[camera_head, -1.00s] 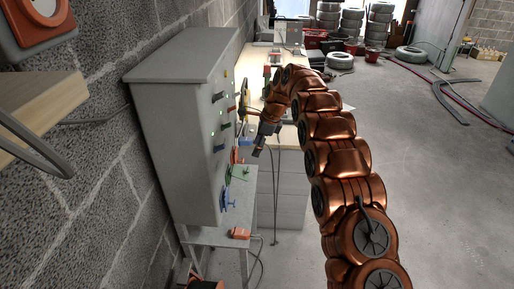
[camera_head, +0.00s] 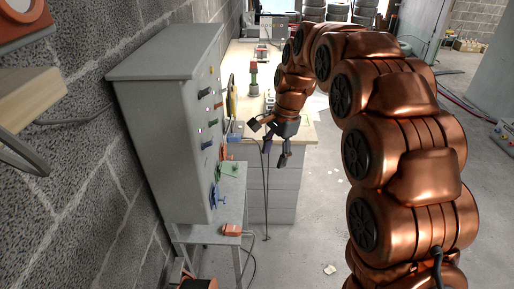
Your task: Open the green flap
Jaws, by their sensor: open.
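A grey cabinet (camera_head: 160,135) stands against the block wall on the left, its fitted face turned to the right and seen at a steep angle. A small green part (camera_head: 227,169) shows low at that face, near its right edge; I cannot tell for sure whether it is the green flap or how far it stands open.
Other coloured fittings share the face, including a blue handwheel (camera_head: 217,197). An orange box (camera_head: 232,230) lies on the low stand below. A wooden-topped bench (camera_head: 300,128) with grey drawers stands behind. Cables hang near my gripper. The floor to the right is open.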

